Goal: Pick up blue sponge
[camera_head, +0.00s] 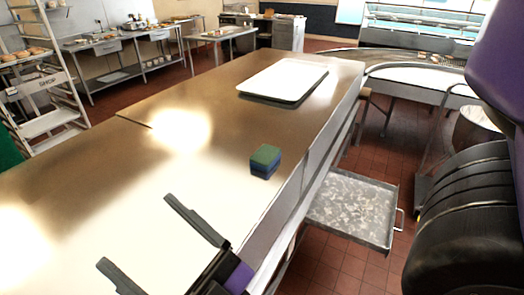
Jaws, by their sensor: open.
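The blue sponge (265,169) lies on the shiny metal table (190,110), close to its right edge. Its top face is green and its lower sides are blue. My gripper (148,237) is at the bottom of the head view, with its two dark fingers spread wide apart. The gripper is open and empty, nearer to me than the sponge and to its lower left in the picture. Nothing hides the sponge.
A white tray (284,78) lies farther back on the table. A metal drawer (352,207) sticks out below the table's right edge. A rack (45,125) stands at the left. The tabletop around the sponge is clear.

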